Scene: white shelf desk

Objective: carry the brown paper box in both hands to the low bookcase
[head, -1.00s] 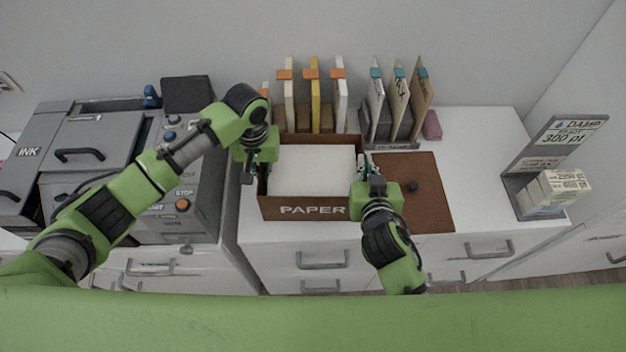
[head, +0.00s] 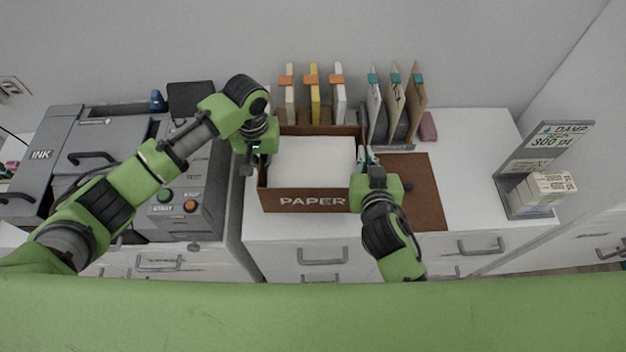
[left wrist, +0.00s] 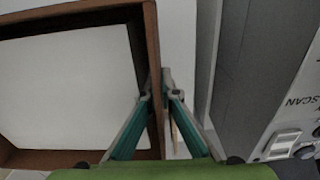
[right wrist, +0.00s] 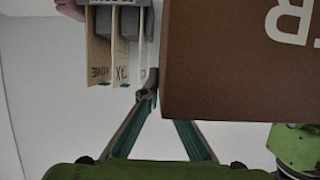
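The open brown paper box (head: 290,201), lettered PAPER and holding a stack of white paper (head: 312,160), appears level and a little above the white desk. My left gripper (head: 258,150) is at its left wall; in the left wrist view its fingers (left wrist: 157,92) pinch the box wall (left wrist: 153,45) from both sides. My right gripper (head: 367,158) is at the right wall. In the right wrist view one finger (right wrist: 150,95) is outside the box (right wrist: 215,70) and the other finger's tip is hidden behind it. The low bookcase cannot be made out.
Upright folders (head: 315,95) and a file rack (head: 398,110) stand just behind the box. A brown mat (head: 425,200) lies right of it on the desk. A grey printer (head: 90,150) is close on the left. A DAMP stand with small boxes (head: 530,190) is far right.

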